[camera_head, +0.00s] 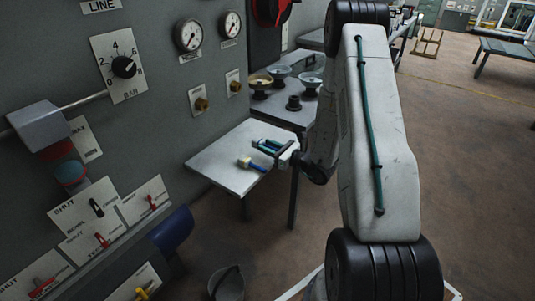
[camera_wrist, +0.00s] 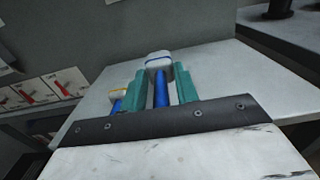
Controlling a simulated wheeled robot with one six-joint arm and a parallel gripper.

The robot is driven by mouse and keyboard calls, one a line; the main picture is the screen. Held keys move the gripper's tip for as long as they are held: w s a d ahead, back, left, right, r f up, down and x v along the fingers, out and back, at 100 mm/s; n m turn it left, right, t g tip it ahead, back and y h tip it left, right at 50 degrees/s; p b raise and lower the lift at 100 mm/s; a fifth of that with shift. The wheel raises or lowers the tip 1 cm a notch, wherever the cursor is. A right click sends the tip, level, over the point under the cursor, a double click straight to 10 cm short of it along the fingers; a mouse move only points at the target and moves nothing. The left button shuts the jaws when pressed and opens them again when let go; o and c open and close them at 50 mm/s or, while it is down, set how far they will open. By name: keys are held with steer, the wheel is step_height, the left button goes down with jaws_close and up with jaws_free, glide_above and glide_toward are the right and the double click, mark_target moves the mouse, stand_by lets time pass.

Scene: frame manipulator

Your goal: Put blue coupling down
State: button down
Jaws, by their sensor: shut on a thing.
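My gripper (camera_wrist: 160,78) has teal fingers, one on each side of the blue coupling (camera_wrist: 161,90). The coupling is a blue rod with a white end and a blue band, and its white end points away from my wrist. In the head view my gripper (camera_head: 268,147) is low at the right part of a small pale shelf (camera_head: 225,165). The coupling is mostly hidden there between the fingers. I cannot tell whether it touches the shelf.
A second coupling (camera_head: 252,164), blue and white with a yellow band, lies on the shelf just left of my gripper. A grey panel with gauges (camera_head: 189,35) and valves rises behind. A table (camera_head: 285,107) with bowls stands beyond the shelf. The shelf's front left is clear.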

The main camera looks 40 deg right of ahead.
mark_target(268, 158)
steer(key=shift+w, duration=0.3)
steer(key=shift+w+d+f, duration=0.1)
steer(key=shift+w+f, duration=0.1)
steer(key=shift+f, duration=1.6)
steer(key=c, duration=1.1)
jaws_free()
steer(key=shift+f, duration=0.1)
steer(key=shift+o, duration=0.2)
